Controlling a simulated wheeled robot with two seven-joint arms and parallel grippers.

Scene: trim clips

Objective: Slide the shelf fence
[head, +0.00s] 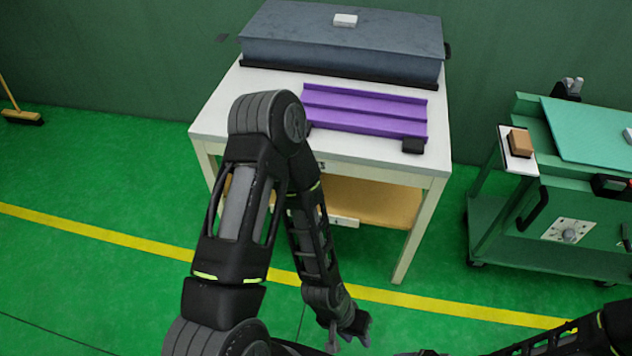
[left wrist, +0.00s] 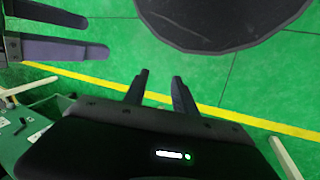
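A white table (head: 215,115) stands ahead, with a tan lower shelf (head: 375,205) beneath its top. A short pale bar (head: 343,221) lies at the shelf's front, partly behind my left arm; it may be the shelf fence, but I cannot be sure. My left gripper (head: 350,330) hangs low over the floor in front of the table, apart from the shelf. In the left wrist view its fingers (left wrist: 159,76) are spread with nothing between them. My right gripper (left wrist: 105,38) shows at the upper left there, fingers apart and empty; the head view does not clearly show it.
On the tabletop are a purple channelled tray (head: 365,110), a small black block (head: 413,146) and a grey slab (head: 340,45) with a white block (head: 345,20). A green cart (head: 490,235) stands to the right. Green floor is clear between table and cart.

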